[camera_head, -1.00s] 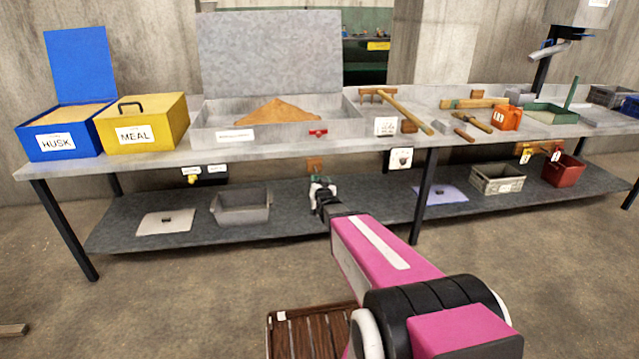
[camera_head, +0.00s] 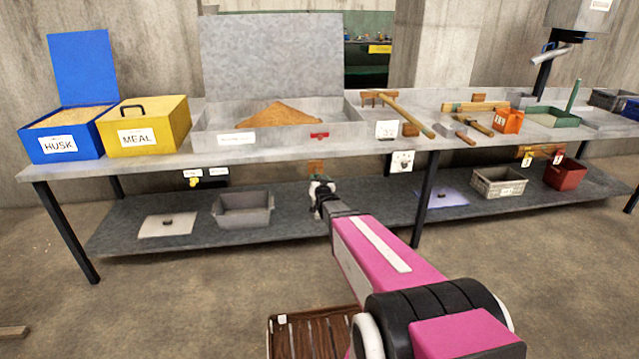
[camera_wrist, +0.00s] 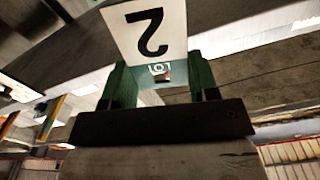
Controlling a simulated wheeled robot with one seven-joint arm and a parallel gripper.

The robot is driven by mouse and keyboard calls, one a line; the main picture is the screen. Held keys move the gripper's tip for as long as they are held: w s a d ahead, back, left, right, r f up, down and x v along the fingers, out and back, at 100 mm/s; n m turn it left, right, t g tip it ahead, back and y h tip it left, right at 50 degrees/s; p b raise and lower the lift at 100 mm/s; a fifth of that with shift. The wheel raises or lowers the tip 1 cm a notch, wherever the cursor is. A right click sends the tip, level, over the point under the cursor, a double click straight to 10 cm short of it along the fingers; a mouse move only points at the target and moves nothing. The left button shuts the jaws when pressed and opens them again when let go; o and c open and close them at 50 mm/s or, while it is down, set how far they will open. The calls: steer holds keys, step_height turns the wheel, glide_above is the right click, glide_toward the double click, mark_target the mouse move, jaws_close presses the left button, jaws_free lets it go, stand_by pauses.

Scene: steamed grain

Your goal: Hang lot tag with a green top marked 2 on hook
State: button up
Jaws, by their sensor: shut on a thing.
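The lot tag (camera_wrist: 148,32) is a white plate with a black 2, seen upside down in the wrist view. My gripper (camera_wrist: 160,80) is shut on that top. In the head view my gripper (camera_head: 318,188) is in front of the bench, below its front edge, and the tag is too small to make out. A small brown wooden block (camera_head: 315,166) shows under the bench edge just above the gripper. A hook on it is too small to tell.
The bench top (camera_head: 240,152) overhangs a dark lower shelf (camera_head: 310,222). A grey bin (camera_head: 243,208) stands on the shelf to the left. A table leg (camera_head: 425,200) is to the right. More tags hang from an orange-brown rail (camera_head: 541,151) at the far right.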

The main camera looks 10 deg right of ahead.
mark_target(315, 170)
steer(key=shift+w+f, duration=0.15)
steer(key=shift+w, duration=1.4)
steer(key=shift+w+f, duration=0.1)
steer(key=shift+w, duration=1.45)
steer(key=o, duration=1)
steer(key=s+f+g, duration=0.2)
steer(key=s+g, duration=0.4)
steer(key=s, duration=0.7)
steer(key=s+f+n+g, duration=0.1)
steer(key=s+g, duration=0.5)
steer(key=s, duration=0.7)
steer(key=s+f+n+g, duration=0.1)
steer(key=s+f+g, duration=0.2)
steer(key=s, duration=0.9)
steer(key=shift+s+d+f+g, duration=0.1)
steer(key=shift+s+f+g, duration=0.1)
steer(key=shift+g, duration=0.55)
steer(key=shift+s+d+f+g, duration=0.1)
steer(key=shift+s+g, duration=0.1)
steer(key=shift+g, duration=0.55)
